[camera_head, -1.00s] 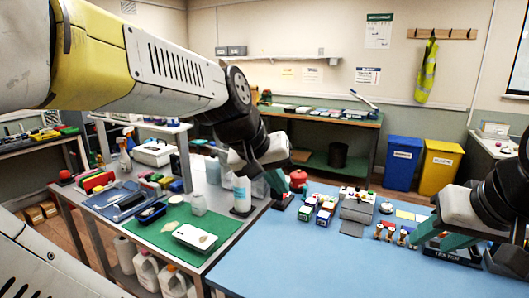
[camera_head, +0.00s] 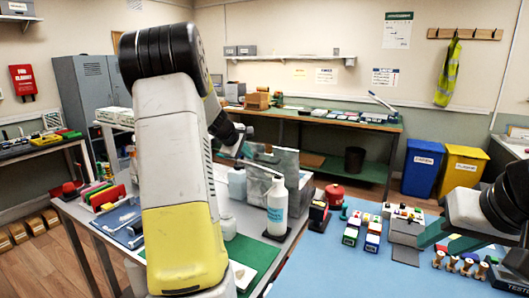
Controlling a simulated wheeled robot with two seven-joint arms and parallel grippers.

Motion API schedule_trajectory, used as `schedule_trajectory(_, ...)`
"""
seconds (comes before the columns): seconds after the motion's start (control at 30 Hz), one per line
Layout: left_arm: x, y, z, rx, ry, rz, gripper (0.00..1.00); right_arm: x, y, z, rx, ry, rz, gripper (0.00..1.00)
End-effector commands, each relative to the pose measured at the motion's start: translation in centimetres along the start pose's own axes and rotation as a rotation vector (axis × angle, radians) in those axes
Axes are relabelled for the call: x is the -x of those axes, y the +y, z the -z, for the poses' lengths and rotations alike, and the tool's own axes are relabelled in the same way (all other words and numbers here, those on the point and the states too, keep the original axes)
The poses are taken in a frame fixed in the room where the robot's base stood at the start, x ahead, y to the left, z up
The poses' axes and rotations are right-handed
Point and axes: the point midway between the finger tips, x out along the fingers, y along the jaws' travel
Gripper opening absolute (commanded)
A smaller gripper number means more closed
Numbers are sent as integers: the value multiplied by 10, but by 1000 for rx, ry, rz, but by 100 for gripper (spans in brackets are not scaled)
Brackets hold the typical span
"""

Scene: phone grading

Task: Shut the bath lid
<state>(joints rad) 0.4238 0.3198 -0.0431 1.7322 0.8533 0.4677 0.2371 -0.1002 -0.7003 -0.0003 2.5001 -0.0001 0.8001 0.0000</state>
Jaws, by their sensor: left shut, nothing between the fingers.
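My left gripper (camera_head: 244,147) is shut and empty, with teal fingers, in the head view above the back of the grey bench. Just right of it is a grey, shiny box-like shape with an upright panel (camera_head: 285,162). It may be the bath with its lid raised, but I cannot tell for sure. My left arm and a wash bottle cover part of that area. I cannot tell whether the fingers touch the panel. My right gripper (camera_head: 450,240) is open, its teal fingers apart, over the right side of the blue mat.
A white wash bottle (camera_head: 277,208) stands in front of the grey shape. A red round container (camera_head: 334,194) and small coloured boxes (camera_head: 362,230) lie to the right. The blue mat (camera_head: 335,270) is clear at the front. My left arm hides much of the left bench.

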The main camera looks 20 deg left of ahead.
Motion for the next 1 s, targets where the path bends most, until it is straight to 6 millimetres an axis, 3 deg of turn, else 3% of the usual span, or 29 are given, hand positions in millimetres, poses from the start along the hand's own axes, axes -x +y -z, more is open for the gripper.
schedule_trajectory(0.1,-23,0,-1,1,-3,2,0,0,0,0,0,0,0,40)
schedule_trajectory(0.33,-50,0,-1,-2,-2,0,0,0,0,0,0,0,0,40)
schedule_trajectory(1.0,-57,6,-2,-3,-3,-1,0,0,0,0,0,0,0,40)
